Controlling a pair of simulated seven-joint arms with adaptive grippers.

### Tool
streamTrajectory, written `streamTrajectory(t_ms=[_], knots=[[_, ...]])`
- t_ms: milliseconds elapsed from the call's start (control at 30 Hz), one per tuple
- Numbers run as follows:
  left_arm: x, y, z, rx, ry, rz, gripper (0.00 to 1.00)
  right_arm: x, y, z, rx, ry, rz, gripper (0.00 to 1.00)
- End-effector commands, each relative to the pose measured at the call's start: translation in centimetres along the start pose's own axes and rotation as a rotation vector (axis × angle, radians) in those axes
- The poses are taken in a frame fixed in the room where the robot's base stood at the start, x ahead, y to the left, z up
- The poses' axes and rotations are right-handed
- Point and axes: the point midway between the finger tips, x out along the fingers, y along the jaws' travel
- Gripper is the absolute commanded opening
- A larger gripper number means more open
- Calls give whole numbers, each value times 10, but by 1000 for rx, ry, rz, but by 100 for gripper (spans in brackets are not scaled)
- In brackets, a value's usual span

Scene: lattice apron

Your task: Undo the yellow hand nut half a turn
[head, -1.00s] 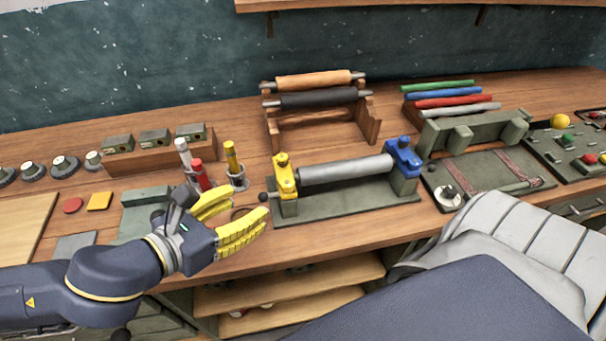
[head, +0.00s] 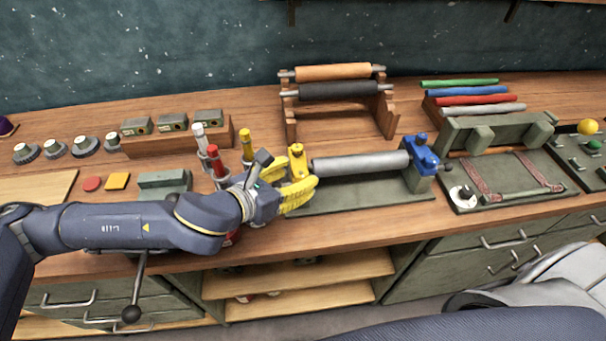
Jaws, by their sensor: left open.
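The yellow hand nut (head: 296,149) tops the yellow end block (head: 298,162) at the left end of a grey roller (head: 360,162). The roller lies on a dark green stand (head: 370,199), with a blue end block (head: 421,158) at its right. My left gripper (head: 303,191) has yellow fingers and is open. It is just in front of the yellow block and hides its lower part. I cannot tell whether the fingers touch the block. The nut stands clear above the fingers in the picture. My right gripper is not in view.
Red (head: 218,160), white (head: 200,140) and yellow (head: 246,142) upright cylinders stand close behind and left of my left gripper. A wooden rack (head: 392,116) with rollers stands behind the stand. A green tray (head: 500,190) lies to the right. The bench front strip is mostly clear.

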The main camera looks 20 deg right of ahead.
Motion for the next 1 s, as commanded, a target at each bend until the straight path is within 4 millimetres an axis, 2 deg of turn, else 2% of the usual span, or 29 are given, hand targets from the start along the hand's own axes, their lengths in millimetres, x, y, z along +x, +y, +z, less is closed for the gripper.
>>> streamTrajectory(t_ms=[500, 933, 1000], knots=[[6, 2, 0, -1, 0, 5, 51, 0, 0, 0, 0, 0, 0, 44], [5, 2, 0, -1, 0, 5, 2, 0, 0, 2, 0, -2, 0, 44], [5, 2, 0, -1, 0, 5, 0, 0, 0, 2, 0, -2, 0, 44]])
